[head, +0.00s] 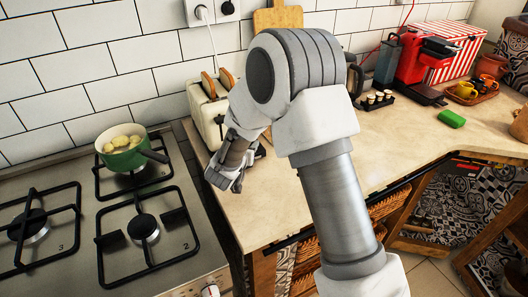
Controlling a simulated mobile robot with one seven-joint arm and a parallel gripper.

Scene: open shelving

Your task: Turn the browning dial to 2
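My arm covers the toaster's right side, and I cannot make out the browning dial. My gripper (224,184) points down just in front of the toaster, close to its lower front. Its fingers are small and dark, so I cannot tell whether they are open or shut, or whether they touch the toaster.
A gas stove (80,220) with a green pot (125,158) lies to the left. The counter (262,205) in front of the toaster is bare.

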